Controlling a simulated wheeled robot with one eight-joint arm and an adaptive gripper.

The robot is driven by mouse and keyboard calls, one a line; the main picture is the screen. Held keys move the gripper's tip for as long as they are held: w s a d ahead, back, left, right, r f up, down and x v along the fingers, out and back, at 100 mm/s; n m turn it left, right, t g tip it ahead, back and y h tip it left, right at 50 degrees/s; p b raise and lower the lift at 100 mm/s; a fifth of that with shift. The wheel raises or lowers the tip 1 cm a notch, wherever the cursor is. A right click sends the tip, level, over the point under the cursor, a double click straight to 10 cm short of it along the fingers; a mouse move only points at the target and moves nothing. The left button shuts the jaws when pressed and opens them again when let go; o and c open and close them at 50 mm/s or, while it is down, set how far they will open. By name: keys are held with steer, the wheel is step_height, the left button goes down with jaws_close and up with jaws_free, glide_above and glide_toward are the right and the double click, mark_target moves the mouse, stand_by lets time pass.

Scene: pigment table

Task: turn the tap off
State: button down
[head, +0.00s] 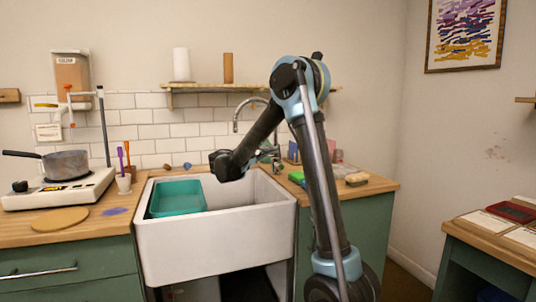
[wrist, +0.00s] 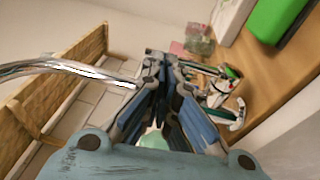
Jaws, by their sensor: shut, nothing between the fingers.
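The chrome tap stands behind the white sink (head: 215,250); its curved spout (head: 237,110) arches over the back of the basin. In the wrist view the spout (wrist: 60,67) comes in from the left and passes behind my fingertips. The tap's base and a lever-like metal part (wrist: 222,95) show just right of the fingers, with a gap that I cannot judge. My gripper (wrist: 164,62) is shut and empty, close to the tap. In the head view it is small and partly hidden by my arm. I cannot make out running water.
A teal tub (head: 178,197) sits in the sink's left side. A green item (head: 296,177) and a sponge-like block (head: 357,179) lie on the right counter. A wall shelf (head: 215,88) hangs above the tap. A hot plate (head: 60,190) with a pan stands at left.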

steer(key=shift+x, duration=0.95)
steer(key=shift+s+d+r, duration=0.1)
steer(key=shift+r, duration=0.15)
